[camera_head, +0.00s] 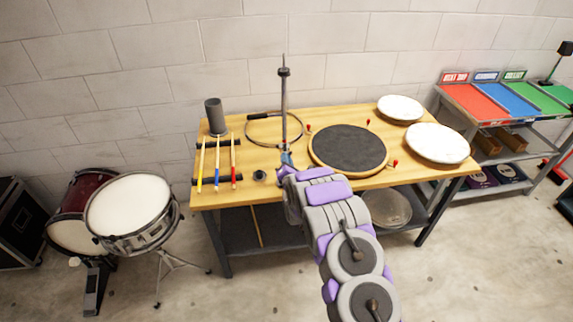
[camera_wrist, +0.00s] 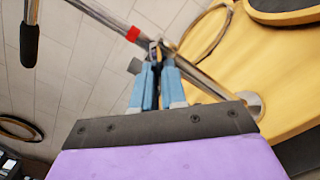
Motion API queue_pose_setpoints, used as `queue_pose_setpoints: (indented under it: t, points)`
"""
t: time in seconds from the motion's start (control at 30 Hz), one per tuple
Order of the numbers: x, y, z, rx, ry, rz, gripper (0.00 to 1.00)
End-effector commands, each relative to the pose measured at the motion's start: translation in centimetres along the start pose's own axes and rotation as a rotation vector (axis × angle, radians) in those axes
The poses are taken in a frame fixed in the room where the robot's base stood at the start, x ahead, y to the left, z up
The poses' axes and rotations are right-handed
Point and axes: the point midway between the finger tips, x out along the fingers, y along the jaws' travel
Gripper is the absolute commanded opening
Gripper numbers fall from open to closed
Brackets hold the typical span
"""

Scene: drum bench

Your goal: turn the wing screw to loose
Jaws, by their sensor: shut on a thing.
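A thin upright metal stand (camera_head: 284,105) rises from the wooden bench. In the wrist view its rod (camera_wrist: 100,14) crosses diagonally, with a red band (camera_wrist: 133,34) and a round base plate (camera_wrist: 254,106). My gripper (camera_head: 286,158) reaches the stand low on its rod. In the wrist view, the blue fingers of my gripper (camera_wrist: 157,66) are closed together at the rod just below the red band. The small dark wing screw (camera_wrist: 154,47) is between the fingertips and mostly hidden by them. Its turn angle cannot be told.
The bench (camera_head: 375,112) also holds a round dark drum pad (camera_head: 348,147), a metal hoop (camera_head: 262,131), colored sticks (camera_head: 217,165), a grey cylinder (camera_head: 214,116) and white drumheads (camera_head: 437,143). Drums (camera_head: 128,204) stand at left, and a shelf (camera_head: 500,103) with colored trays at right.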

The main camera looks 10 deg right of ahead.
Motion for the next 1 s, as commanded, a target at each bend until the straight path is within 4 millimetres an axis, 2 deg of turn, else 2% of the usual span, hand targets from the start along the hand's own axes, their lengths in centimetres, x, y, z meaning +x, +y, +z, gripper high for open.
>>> queue_pose_setpoints:
  t: [0.03, 0.4, 1.0]
  points:
    - [-0.19, -0.58, -0.82, -0.037, 0.012, -0.005, 0.00]
    - [-0.19, -0.82, -0.79, -0.247, 0.014, -0.008, 0.00]
    - [-0.15, -0.66, -0.59, -0.307, 0.014, -0.007, 0.00]
